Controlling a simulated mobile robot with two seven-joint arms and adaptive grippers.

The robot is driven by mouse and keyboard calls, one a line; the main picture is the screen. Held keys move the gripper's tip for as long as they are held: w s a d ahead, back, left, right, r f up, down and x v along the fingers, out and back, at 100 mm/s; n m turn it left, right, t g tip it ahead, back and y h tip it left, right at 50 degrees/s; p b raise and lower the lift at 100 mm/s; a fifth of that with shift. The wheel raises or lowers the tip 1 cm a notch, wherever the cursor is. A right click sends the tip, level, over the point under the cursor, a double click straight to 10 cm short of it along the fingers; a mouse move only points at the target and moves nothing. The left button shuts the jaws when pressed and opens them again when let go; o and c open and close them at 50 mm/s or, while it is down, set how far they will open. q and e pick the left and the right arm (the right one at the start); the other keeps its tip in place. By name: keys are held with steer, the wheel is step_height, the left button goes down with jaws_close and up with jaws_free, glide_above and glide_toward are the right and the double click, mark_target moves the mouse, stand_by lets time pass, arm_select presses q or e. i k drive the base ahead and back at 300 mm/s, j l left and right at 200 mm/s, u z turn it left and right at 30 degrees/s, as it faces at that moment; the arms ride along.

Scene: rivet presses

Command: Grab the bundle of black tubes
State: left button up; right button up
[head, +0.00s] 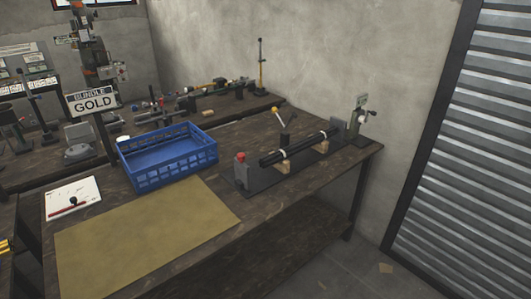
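The bundle of black tubes (308,145) lies lengthwise on wooden blocks (283,168) over a dark base plate at the right part of the workbench. Light-coloured bands wrap it near both ends. Neither of my grippers shows in the head view.
A blue crate (144,182) stands left of the fixture, with a "BUNDLE GOLD" sign (93,101) behind it. A tan mat (140,243) covers the front left of the bench (315,196). A grey device (357,122) stands past the tubes' far end.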

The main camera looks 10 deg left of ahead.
mark_target(267, 161)
steer(key=i+l+u, duration=0.15)
steer(key=u, duration=0.45)
steer(key=i+l+u, duration=0.15)
steer(key=l, duration=0.15)
steer(key=i+l+u, duration=0.15)
steer(key=l, duration=0.15)
steer(key=l+u, duration=0.15)
steer(key=l, duration=0.15)
steer(key=i+l, duration=0.1)
steer(key=l, duration=0.2)
steer(key=i+l+u, duration=0.1)
steer(key=l, duration=0.25)
steer(key=i+l, duration=0.1)
steer(key=l, duration=0.2)
